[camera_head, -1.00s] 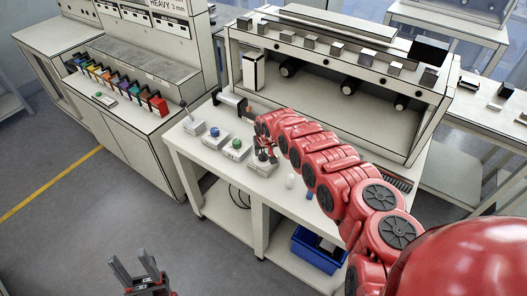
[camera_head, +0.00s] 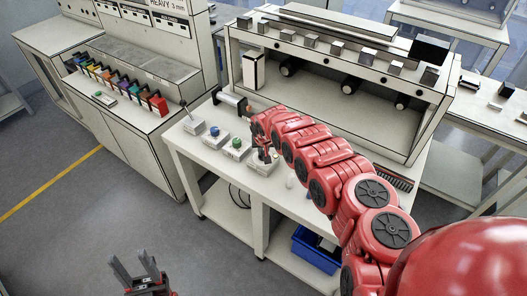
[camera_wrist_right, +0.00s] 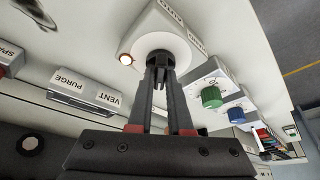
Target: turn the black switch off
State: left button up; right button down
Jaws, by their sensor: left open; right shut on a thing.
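My right gripper (camera_head: 263,152) reaches down onto the rightmost control box (camera_head: 262,168) in the row on the bench. In the right wrist view the fingers (camera_wrist_right: 160,78) are shut on the black switch (camera_wrist_right: 160,68), which is mostly hidden between them. The switch sits on a round white plate of the pale box (camera_wrist_right: 150,28). A small lamp (camera_wrist_right: 126,59) glows on that box's edge. Its label is too tilted to read surely. My left gripper (camera_head: 139,270) is open and empty, low over the floor, far from the bench.
Beside it stand boxes with a green knob (camera_head: 236,143), a blue knob (camera_head: 214,131) and a lever (camera_head: 187,112). In the right wrist view, PURGE and VENT labels are on a panel (camera_wrist_right: 85,90). A blue bin (camera_head: 317,250) sits on the lower shelf.

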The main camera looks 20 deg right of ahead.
jog(key=shift+a+f+m+h+b, duration=0.15)
jog(key=shift+m+b, duration=0.15)
jog(key=shift+m, duration=0.15)
jog(key=shift+f+m+h+b, duration=0.15)
jog(key=shift+m+b, duration=0.15)
jog(key=shift+m, duration=0.15)
jog(key=m+h+b, duration=0.1)
jog(key=m+b, duration=0.2)
jog(key=b, duration=0.1)
jog(key=shift+w+a+g, duration=0.1)
jog(key=shift+g, duration=0.3)
jog(key=shift+r+m+g+h+b, duration=0.15)
jog(key=shift+m+h+b, duration=0.05)
jog(key=shift+m+b, duration=0.4)
jog(key=shift+r+m+g+h+b, duration=0.1)
jog(key=shift+m+g+h+b, duration=0.1)
jog(key=shift+m+b, duration=0.4)
jog(key=c, duration=0.8)
grip_release()
jog(key=shift+c, duration=0.2)
jog(key=shift+r, duration=0.1)
